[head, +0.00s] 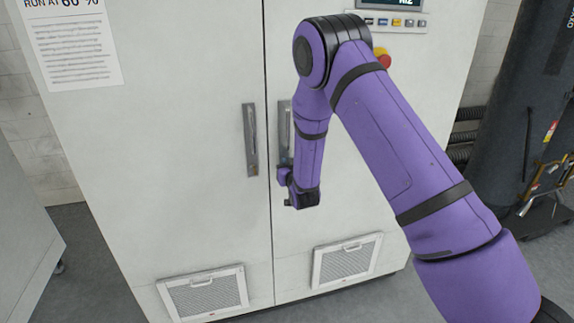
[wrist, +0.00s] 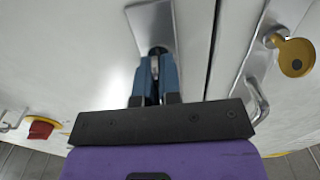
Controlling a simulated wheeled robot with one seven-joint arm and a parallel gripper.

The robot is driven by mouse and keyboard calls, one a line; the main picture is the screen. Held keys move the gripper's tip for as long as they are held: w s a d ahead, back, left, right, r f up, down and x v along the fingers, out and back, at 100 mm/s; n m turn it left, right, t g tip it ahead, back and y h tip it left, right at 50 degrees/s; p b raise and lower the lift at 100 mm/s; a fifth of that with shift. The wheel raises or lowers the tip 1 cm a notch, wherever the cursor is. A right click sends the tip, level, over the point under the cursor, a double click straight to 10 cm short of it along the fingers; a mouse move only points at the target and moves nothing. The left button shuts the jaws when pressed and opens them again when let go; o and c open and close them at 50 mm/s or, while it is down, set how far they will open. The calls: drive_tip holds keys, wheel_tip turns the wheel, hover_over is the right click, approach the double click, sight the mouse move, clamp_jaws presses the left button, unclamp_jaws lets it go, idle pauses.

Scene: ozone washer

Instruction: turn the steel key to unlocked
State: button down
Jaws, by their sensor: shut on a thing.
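In the wrist view, the steel key (wrist: 156,62) shows only as a small grey piece between my blue fingertips, at the end of a steel handle plate. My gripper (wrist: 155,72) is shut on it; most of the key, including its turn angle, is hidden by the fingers. In the head view, my gripper's fingers are hidden behind my wrist, by the right door's handle plate (head: 284,120). The key cannot be seen there.
A brass key (wrist: 296,57) sits by the other door's handle (wrist: 257,100), across the door gap. In the head view, this left handle (head: 250,140) is clear. The white cabinet (head: 190,200) has a red button (head: 384,61) and vents below. A dark tank (head: 500,110) stands right.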

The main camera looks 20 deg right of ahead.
drive_tip(key=shift+m, duration=0.3)
drive_tip(key=m, duration=1.7)
drive_tip(key=shift+d+f, duration=0.4)
drive_tip(key=shift+m, duration=0.3)
drive_tip(key=c, duration=1.3)
unclamp_jaws()
